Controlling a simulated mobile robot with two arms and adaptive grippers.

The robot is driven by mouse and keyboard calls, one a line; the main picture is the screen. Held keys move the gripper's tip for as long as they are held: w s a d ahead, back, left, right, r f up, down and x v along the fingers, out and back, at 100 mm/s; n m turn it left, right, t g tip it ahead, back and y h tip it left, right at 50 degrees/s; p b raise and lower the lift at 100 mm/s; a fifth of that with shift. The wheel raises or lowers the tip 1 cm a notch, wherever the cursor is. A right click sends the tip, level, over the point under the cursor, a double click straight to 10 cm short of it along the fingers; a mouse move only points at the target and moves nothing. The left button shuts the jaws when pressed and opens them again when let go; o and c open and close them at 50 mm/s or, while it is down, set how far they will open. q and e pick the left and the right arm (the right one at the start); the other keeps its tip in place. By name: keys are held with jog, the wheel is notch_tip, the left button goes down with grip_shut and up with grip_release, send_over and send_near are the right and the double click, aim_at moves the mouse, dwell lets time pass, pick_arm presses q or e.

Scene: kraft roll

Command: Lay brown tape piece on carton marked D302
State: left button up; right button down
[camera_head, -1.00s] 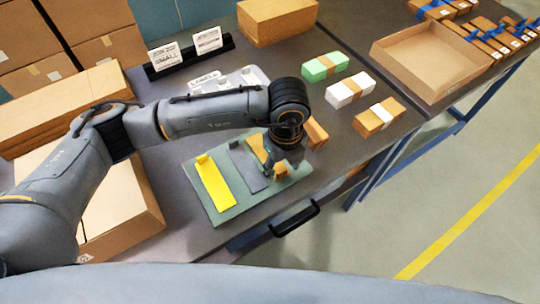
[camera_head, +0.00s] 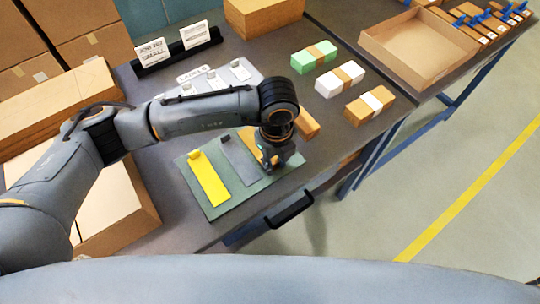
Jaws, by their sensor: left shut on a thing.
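A green mat (camera_head: 218,208) lies on the bench with a yellow strip (camera_head: 209,181) and a grey strip (camera_head: 240,160) on it. The brown tape piece (camera_head: 248,135) lies at the mat's right side, mostly hidden behind my left gripper. My left gripper (camera_head: 271,163) points down there and is shut on the brown tape piece, low over the mat. No marking D302 can be read on any carton. My right gripper is not in view.
Banded green (camera_head: 302,66), white (camera_head: 328,87) and brown (camera_head: 356,113) bundles lie right of the mat. A small brown block (camera_head: 306,123) sits close to the gripper. An open shallow box (camera_head: 440,70) stands at the far right. A label tray (camera_head: 248,75) lies behind my arm.

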pick_arm(q)
jog(key=shift+r, duration=0.6)
jog(key=s+d+r+b, duration=0.3)
jog(key=s+d+r, duration=0.5)
jog(key=d+r, duration=0.35)
jog(key=w+a+f+n+p, duration=0.1)
jog(key=w+a+n, duration=0.1)
jog(key=a+n, duration=1.2)
jog(key=w+a+n+p, duration=0.1)
jog(key=w+a+n, duration=0.1)
jog(key=a+n, duration=1.2)
jog(key=shift+w+a+f+n+p, duration=0.15)
jog(key=shift+a+f+n+p, duration=0.2)
jog(key=shift+a, duration=1)
jog(key=shift+r, duration=0.1)
